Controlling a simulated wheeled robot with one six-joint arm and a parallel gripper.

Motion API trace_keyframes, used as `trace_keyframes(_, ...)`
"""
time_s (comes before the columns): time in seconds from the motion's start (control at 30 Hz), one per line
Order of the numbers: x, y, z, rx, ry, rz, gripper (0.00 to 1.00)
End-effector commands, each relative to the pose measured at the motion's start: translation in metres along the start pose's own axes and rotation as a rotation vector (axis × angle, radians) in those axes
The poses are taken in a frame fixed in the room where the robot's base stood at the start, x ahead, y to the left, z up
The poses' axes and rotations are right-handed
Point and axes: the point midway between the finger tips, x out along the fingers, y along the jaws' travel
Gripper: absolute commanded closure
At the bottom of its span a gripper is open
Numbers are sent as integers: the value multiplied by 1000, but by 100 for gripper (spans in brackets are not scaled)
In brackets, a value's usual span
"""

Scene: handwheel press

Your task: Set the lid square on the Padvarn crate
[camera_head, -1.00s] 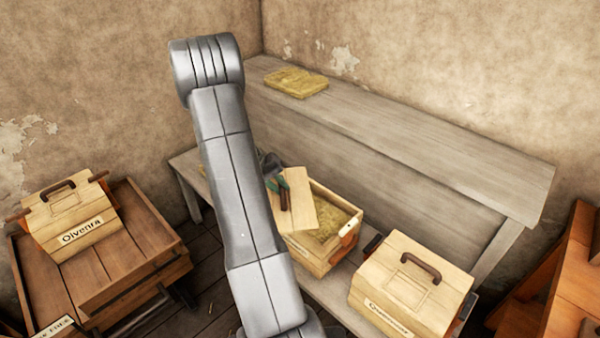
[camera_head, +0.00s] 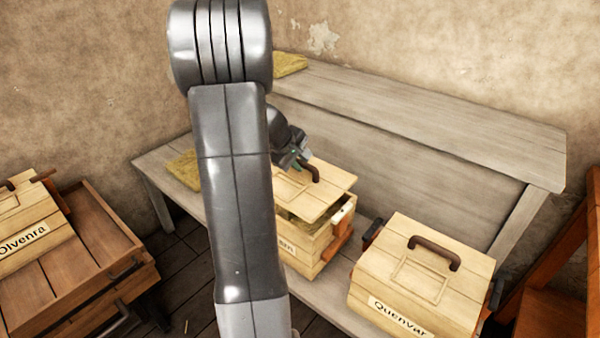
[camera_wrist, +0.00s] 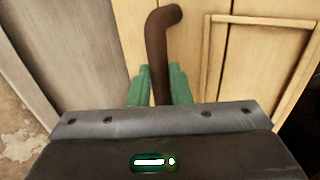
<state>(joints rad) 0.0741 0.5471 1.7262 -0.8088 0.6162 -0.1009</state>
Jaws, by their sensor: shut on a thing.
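My gripper (camera_head: 303,162) is shut on the brown handle (camera_wrist: 160,35) of a pale wooden lid (camera_head: 335,184). In the wrist view the green fingertips (camera_wrist: 158,88) sit on either side of the handle. The lid is over the open crate (camera_head: 318,250) on the bench, and a gap with straw shows below its front edge. It looks turned slightly against the crate's rim; whether it touches is unclear. The crate's label is mostly hidden by my arm; only its last letters show.
A lidded Quenvar crate (camera_head: 415,285) stands close to the right on the bench (camera_head: 343,310). A lidded Olvenra crate (camera_head: 25,225) sits on a brown wooden cart (camera_head: 75,260) at the left. Straw pads (camera_head: 290,64) lie on the upper shelf and at the bench's left end (camera_head: 184,170).

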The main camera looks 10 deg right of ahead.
Motion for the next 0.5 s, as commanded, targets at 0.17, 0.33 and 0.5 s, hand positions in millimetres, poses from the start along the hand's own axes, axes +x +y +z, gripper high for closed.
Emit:
trace_keyframes(0.17, 3, 0, 2, -11, 8, 1, 100)
trace_keyframes(0.33, 10, -4, 2, -11, 8, 0, 100)
trace_keyframes(0.5, 22, -12, 2, -12, 8, 0, 100)
